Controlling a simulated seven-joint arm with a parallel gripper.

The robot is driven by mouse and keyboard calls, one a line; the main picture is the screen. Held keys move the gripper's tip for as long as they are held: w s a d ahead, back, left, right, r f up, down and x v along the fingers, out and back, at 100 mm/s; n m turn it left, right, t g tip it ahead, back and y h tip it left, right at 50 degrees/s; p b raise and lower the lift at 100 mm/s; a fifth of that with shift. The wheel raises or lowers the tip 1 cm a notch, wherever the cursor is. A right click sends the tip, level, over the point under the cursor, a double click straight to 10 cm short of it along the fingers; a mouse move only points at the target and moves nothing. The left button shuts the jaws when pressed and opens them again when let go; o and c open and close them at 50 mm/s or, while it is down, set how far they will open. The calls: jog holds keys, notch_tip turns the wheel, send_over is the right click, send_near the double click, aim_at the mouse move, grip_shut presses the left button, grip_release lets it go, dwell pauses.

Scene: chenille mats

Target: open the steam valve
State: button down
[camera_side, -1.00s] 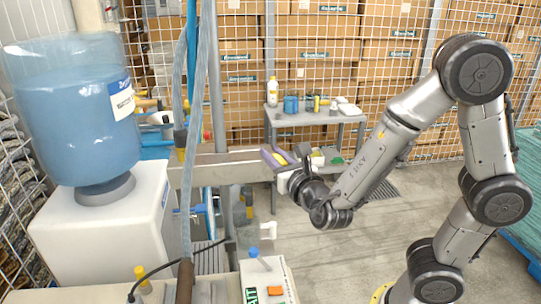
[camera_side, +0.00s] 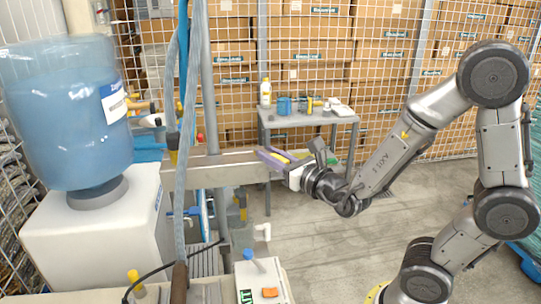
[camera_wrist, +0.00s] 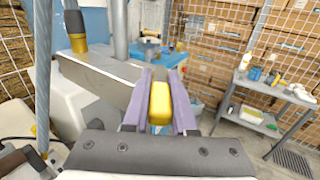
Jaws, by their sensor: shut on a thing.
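My gripper (camera_side: 266,153) has purple fingers and is at the right end of a grey metal beam (camera_side: 232,172). The fingers are shut on a yellow handle-like piece (camera_wrist: 160,103), one on each side of it. The same yellow piece shows small between the fingers in the side view (camera_side: 281,157). I cannot tell whether it is the steam valve's handle or whether it is joined to anything. In the wrist view the beam (camera_wrist: 98,80) runs up to the left finger. Its contact with the finger is unclear.
A water bottle (camera_side: 65,120) on a white dispenser (camera_side: 90,225) stands left. Hanging hoses (camera_side: 187,130) and a post (camera_side: 209,90) are left of my gripper. A grey side table (camera_side: 308,119) with bottles is behind. Open floor (camera_side: 325,235) lies below my gripper.

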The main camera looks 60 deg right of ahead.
aim_at(287, 163)
jog(key=c, duration=0.7)
grip_release()
jog(key=v, duration=1)
jog(key=shift+r, duration=0.2)
jog(key=shift+v, duration=1.85)
jog(key=shift+f, duration=0.2)
jog(key=shift+c, duration=0.3)
